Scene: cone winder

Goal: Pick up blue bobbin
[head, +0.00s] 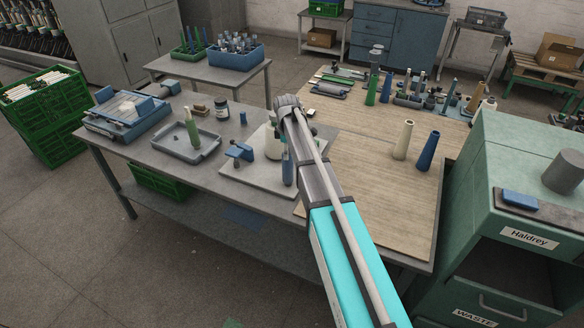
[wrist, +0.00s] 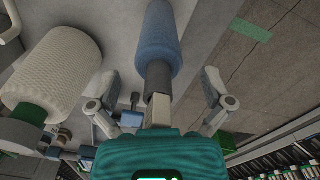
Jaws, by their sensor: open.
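The blue bobbin (wrist: 158,45) has a dark grey end and a pale block beyond it, in line with my gripper in the wrist view. In the head view a blue upright piece (head: 287,168), seemingly the same bobbin, shows beside my forearm on the light board. My gripper (wrist: 159,84) is open, one finger on each side of the bobbin's grey end. I cannot tell whether they touch it. In the head view the fingers are mostly hidden behind my arm.
A white yarn cone (wrist: 50,70) stands close to the left finger; it also shows in the head view (head: 272,142). A blue clamp-like fixture (head: 240,152) is left of it. A cream cone (head: 403,139) and dark blue cone (head: 428,151) stand right, on the wooden mat (head: 370,195).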

